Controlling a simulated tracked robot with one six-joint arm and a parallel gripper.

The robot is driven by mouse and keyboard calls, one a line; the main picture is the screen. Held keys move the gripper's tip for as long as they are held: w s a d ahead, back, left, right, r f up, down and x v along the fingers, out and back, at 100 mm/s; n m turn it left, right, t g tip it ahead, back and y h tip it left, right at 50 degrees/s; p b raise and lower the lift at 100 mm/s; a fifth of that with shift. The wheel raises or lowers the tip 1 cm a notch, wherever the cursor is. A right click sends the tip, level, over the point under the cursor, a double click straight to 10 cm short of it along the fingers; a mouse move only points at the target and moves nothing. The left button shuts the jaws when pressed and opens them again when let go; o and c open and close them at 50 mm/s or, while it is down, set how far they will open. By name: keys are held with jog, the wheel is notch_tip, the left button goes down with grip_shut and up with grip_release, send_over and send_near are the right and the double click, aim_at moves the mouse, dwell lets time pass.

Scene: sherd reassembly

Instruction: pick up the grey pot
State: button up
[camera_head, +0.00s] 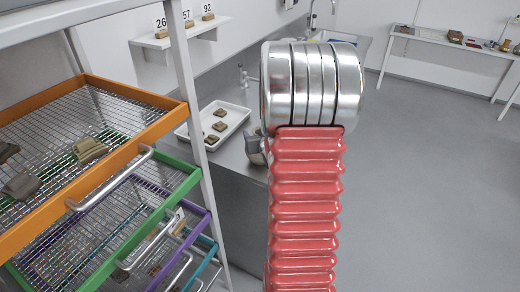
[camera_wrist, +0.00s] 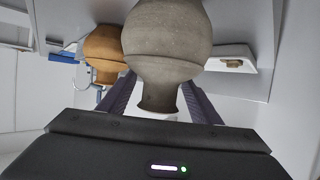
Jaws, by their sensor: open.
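The grey pot (camera_wrist: 168,35) fills the upper middle of the wrist view, its round body at the top and its narrower neck and flared rim pointing down in the picture. My gripper (camera_wrist: 158,80) shows two dark purple fingers, open, one on each side of the pot's neck. The neck appears between them, with a gap to the right finger; whether the left finger touches it I cannot tell. In the head view my red arm covers the middle, and I cannot make out the pot or the fingers there.
An orange-brown pot (camera_wrist: 104,48) stands close beside the grey one, left in the wrist view. In the head view a white tray (camera_head: 238,112) with several sherds lies on the counter. Coloured mesh drawers (camera_head: 120,92) stick out at left. Open floor (camera_head: 430,180) lies right.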

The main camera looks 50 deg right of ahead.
jog(key=shift+x, duration=0.9)
jog(key=shift+c, duration=0.6)
grip_shut()
jog(key=shift+r, duration=0.1)
